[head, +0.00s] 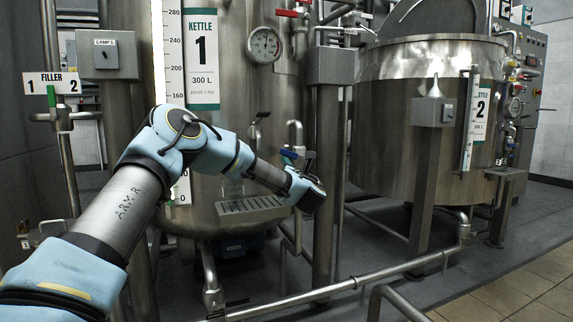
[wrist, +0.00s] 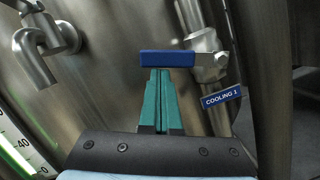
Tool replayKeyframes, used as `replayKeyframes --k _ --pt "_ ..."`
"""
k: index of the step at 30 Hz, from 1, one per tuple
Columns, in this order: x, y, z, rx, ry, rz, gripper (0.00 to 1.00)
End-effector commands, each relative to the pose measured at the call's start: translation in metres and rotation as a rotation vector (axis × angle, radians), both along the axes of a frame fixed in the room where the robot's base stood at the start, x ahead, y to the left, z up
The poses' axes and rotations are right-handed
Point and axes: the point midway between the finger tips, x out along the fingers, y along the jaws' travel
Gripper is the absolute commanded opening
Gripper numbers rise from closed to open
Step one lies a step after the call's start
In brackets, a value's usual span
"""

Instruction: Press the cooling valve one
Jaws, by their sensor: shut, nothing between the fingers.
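The cooling valve one has a blue handle (wrist: 166,58) lying crosswise in the wrist view, joined to a metal valve body on a steel pipe (wrist: 216,105). A blue tag (wrist: 221,99) reading "COOLING 1" hangs on that pipe. My gripper (wrist: 159,75) has teal fingers shut together, with nothing between them. Their tips are right at the lower edge of the blue handle in the picture; I cannot tell whether they touch it. In the head view, my gripper is at the end of the arm in front of Kettle 1 (head: 232,130), with the blue handle (head: 288,154) partly visible just above it.
A bent metal spout (wrist: 35,55) stands at the left of the wrist view. In the head view, a steel post (head: 326,190) rises right of my gripper and a drip grate (head: 250,206) is below left. Kettle 2 (head: 385,140) stands further right. A low pipe (head: 340,288) crosses the floor.

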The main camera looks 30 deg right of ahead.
Motion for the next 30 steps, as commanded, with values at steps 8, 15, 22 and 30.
replayKeyframes --k 8,15,22,30 --pt "-0.001 -0.005 0.029 0.259 -0.037 -0.001 0.00" --pt "-0.003 -0.013 0.046 0.486 -0.065 -0.003 0.00" --pt "-0.005 -0.024 0.059 0.702 -0.090 -0.003 0.00" --pt "-0.006 -0.038 0.067 0.922 -0.116 -0.003 0.00"
